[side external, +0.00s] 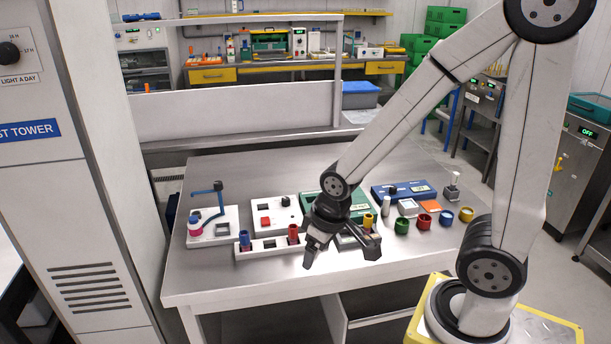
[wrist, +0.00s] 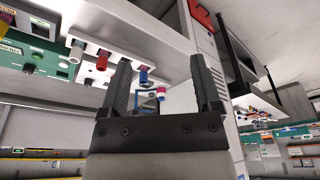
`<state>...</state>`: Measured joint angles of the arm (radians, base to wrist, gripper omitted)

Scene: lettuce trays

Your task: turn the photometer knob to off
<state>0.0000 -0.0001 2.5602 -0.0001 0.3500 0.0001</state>
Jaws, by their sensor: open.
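My gripper (side external: 341,252) is open and empty above the front edge of the metal table, its fingers apart and pointing down. In the wrist view my gripper (wrist: 161,65) shows both dark fingers with nothing held between them. Which device is the photometer I cannot tell, as the labels are too small. A green device (side external: 313,202) stands behind my gripper, partly hidden by it; a green panel with labels (wrist: 42,46) shows at the left of the wrist view. A white box (side external: 262,205) with a black knob (side external: 285,201) and a red square stands left of it. No knob setting is readable.
A white rack (side external: 249,252) with a blue and a red vial stands near the front edge. A white stand with a blue arm (side external: 207,236) is at left, a blue device (side external: 386,190) at right. Coloured cups (side external: 424,222) sit at the right; the front left corner is bare.

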